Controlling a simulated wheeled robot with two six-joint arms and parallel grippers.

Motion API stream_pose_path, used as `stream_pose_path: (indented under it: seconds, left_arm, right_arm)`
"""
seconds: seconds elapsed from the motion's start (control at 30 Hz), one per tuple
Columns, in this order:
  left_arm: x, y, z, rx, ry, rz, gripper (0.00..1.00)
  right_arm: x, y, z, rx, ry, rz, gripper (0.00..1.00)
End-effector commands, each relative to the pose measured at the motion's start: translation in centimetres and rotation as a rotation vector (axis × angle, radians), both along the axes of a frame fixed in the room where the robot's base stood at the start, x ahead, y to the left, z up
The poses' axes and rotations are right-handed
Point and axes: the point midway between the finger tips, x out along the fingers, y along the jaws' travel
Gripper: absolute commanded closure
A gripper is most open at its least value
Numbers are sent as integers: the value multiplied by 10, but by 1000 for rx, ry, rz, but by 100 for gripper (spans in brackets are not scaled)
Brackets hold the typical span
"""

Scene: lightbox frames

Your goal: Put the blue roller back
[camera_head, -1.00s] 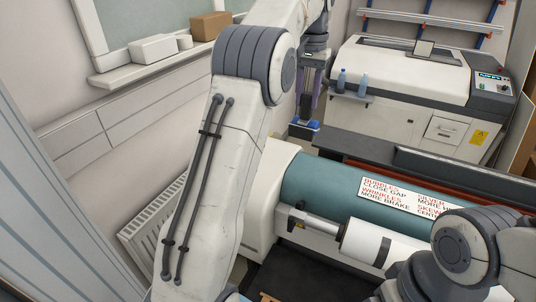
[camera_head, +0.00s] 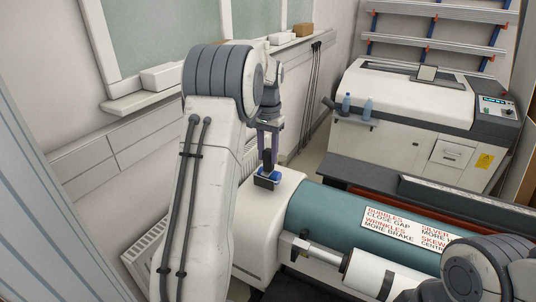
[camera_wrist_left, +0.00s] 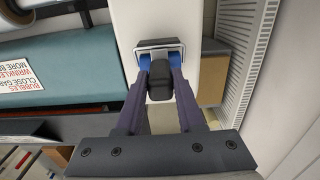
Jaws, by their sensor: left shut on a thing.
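The blue roller (camera_head: 265,181) hangs from my left gripper (camera_head: 268,152) in the head view, with its dark handle up and its blue part down. It appears over or beside the white end housing of the laminator (camera_head: 262,222); I cannot tell whether it touches. In the left wrist view the purple fingers of the left gripper (camera_wrist_left: 160,88) are shut on the dark handle. The blue roller (camera_wrist_left: 174,58) and its metal frame show beyond the fingertips, against the white housing. My right arm shows at the lower right of the head view, but its gripper is out of view.
The laminator's teal cylinder (camera_head: 340,218) and white roll (camera_head: 375,276) lie to the right. A white machine (camera_head: 408,117) with two blue bottles (camera_head: 367,107) on a side ledge stands behind. A wall ledge (camera_head: 150,97) runs along the left, with a radiator (camera_head: 147,240) below.

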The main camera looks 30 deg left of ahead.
Motion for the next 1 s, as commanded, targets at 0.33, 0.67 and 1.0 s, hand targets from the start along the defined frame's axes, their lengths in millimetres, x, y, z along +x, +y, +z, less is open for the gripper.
stream_pose_path:
  seconds: [0.33, 0.67, 1.0]
  left_arm:
    - [1, 0, -15, 1, -2, 0, 100]
    - [0, -1, -18, 0, -1, 0, 33]
    - [1, 0, -11, 1, -4, 0, 33]
  right_arm:
    - [0, 0, 7, 0, 0, 1, 0]
    - [0, 0, 6, 0, 0, 1, 0]
    - [0, 0, 5, 0, 0, 1, 0]
